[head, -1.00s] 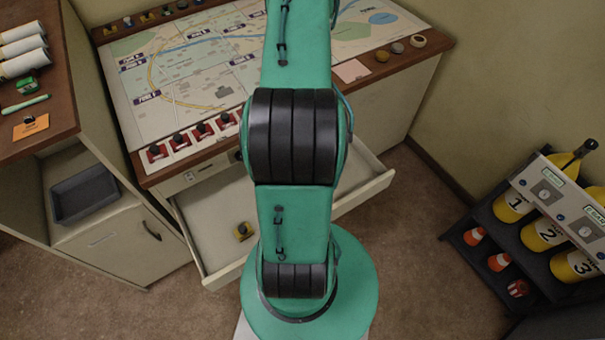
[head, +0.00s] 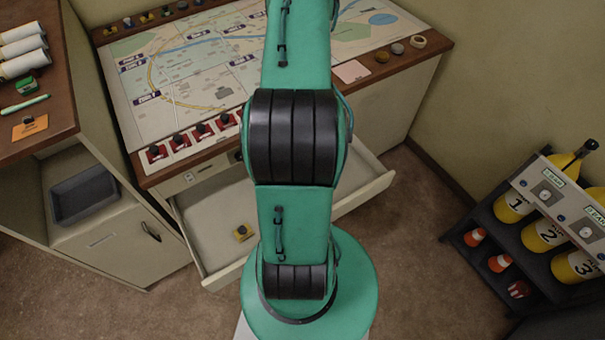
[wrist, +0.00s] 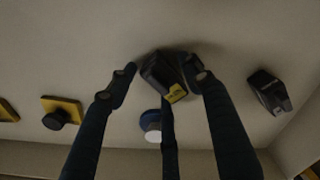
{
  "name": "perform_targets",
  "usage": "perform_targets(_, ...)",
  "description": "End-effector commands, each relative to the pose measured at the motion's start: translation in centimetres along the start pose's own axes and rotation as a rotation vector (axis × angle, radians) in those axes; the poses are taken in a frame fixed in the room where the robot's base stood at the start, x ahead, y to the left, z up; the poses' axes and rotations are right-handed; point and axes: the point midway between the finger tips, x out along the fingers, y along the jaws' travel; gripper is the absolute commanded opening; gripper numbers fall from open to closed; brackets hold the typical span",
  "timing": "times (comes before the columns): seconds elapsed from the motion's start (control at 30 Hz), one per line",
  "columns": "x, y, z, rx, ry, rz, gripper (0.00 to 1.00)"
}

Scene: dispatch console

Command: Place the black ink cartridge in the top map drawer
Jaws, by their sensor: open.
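The top map drawer (head: 215,215) is pulled open below the map desk in the head view. In the wrist view, a black cartridge with a yellow label (wrist: 158,72) lies on a pale surface that looks like the drawer floor. My gripper (wrist: 164,70) is open, its fingers spread around the cartridge, with one finger partly in front of it. I cannot tell whether any finger touches it. A second dark block (wrist: 270,92), possibly another cartridge, lies to the right. My gripper is hidden behind my arm in the head view.
A yellow piece with a black knob (head: 243,231) lies in the drawer; a similar piece (wrist: 62,111) shows in the wrist view. A blue and white round piece (wrist: 152,128) lies below the cartridge there. A grey tray (head: 85,194) sits in the left cabinet. A cylinder rack (head: 540,230) stands right.

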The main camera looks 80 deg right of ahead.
Motion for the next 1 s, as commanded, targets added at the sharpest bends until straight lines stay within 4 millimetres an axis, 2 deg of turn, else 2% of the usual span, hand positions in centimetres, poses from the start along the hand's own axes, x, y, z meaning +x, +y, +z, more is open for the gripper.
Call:
perform_targets(0.27, -2.1, -0.1, 0.0, 0.0, 0.0, -0.002, 0.51)
perform_targets(0.7, -9.1, -0.1, 0.0, 0.0, -0.001, -0.003, 0.51)
perform_targets(1.0, -11.9, 0.0, 0.0, 0.0, 0.0, -0.001, 0.51)
